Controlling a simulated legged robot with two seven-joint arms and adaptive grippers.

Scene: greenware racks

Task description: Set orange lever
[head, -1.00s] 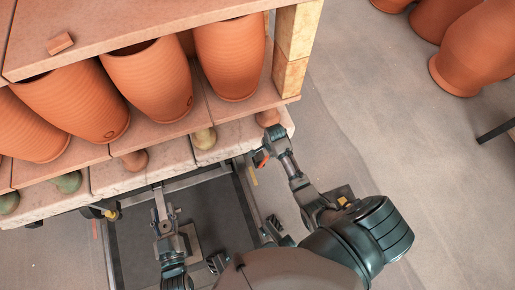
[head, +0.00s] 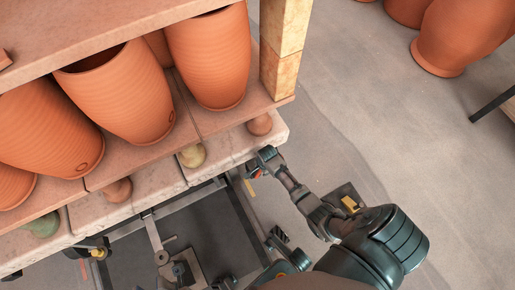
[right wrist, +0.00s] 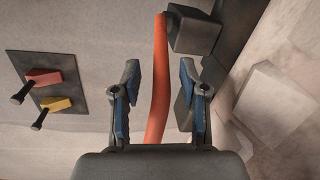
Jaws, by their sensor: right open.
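The orange lever (right wrist: 160,78) is a long, slightly curved bar in the right wrist view. Its upper end meets a dark grey block, and its lower end runs behind my gripper body. My right gripper (right wrist: 159,80) is open, with one blue-padded finger on each side of the lever. Gaps show on both sides, so the fingers look apart from it; depth is hard to judge. In the head view my right gripper (head: 264,162) is beside the shelf corner, with only a small bit of orange showing at it. My left gripper is not clearly visible.
A dark plate with red (right wrist: 43,77) and yellow (right wrist: 56,104) handles is left of my gripper in the wrist view. Terracotta pots (head: 210,58) fill the rack above a pale stone slab (head: 225,147). Floor (head: 345,105) is open to the right.

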